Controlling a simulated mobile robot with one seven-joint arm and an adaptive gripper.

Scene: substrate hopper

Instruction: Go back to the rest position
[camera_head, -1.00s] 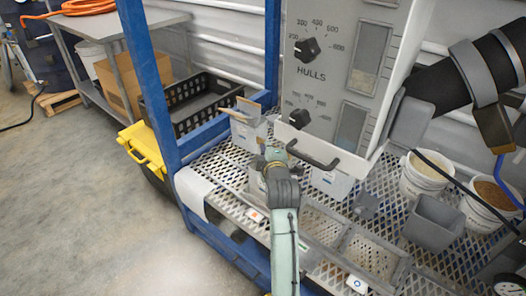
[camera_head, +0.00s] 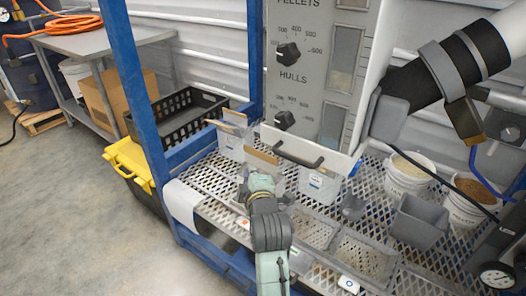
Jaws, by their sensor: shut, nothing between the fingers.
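My arm reaches up from the bottom of the head view over the front of the metal mesh shelf. My gripper (camera_head: 262,178) is at its far end, in front of the hopper panel (camera_head: 310,90) and below its black handle (camera_head: 299,156). The fingers are small and partly hidden by the wrist; they look shut, and I see nothing held. The panel carries two black dials and the word HULLS.
Grey bins stand on the mesh shelf (camera_head: 212,172), with an empty grey scoop-like bin (camera_head: 418,221) at right. White buckets (camera_head: 408,177) hold grainy material. A blue post (camera_head: 137,80) rises at left. A yellow-lidded tote (camera_head: 130,160) sits on the floor. Open floor lies at left.

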